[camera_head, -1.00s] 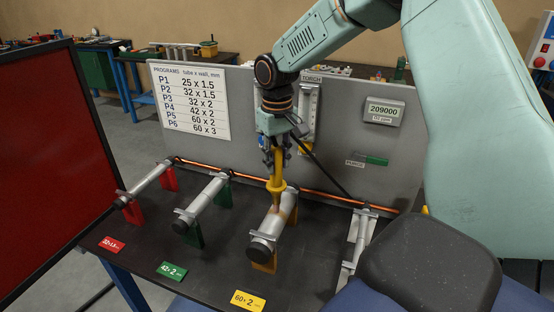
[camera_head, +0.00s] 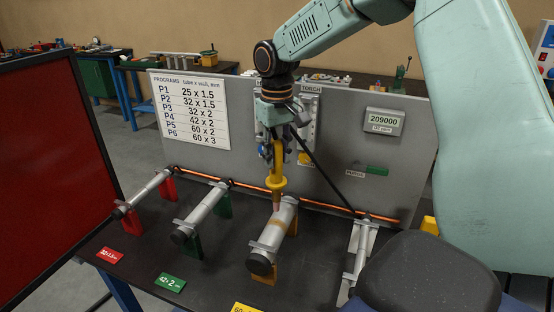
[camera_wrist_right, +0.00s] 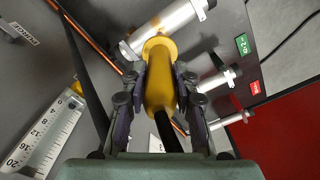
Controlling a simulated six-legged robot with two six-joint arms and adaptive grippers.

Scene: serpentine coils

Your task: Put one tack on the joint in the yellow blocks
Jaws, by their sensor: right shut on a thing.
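My right gripper (camera_head: 272,150) points down and is shut on the yellow torch (camera_head: 277,183). The torch also shows between the fingers in the right wrist view (camera_wrist_right: 159,85), with its wide yellow collar toward the tube. The torch's pinkish tip is just over the grey tube (camera_head: 268,240) in the yellow blocks (camera_head: 291,222). I cannot tell whether the tip touches it. A tan band around the tube lies close to the tip. The joint itself is too small to make out. My left gripper is not in view.
Tubes in red blocks (camera_head: 168,190) and green blocks (camera_head: 193,243) lie to the left. A grey panel (camera_head: 340,150) with a program chart (camera_head: 190,105) and a display (camera_head: 382,121) stands behind. A dark red screen (camera_head: 45,180) is at the left. A dark cable hangs from the torch.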

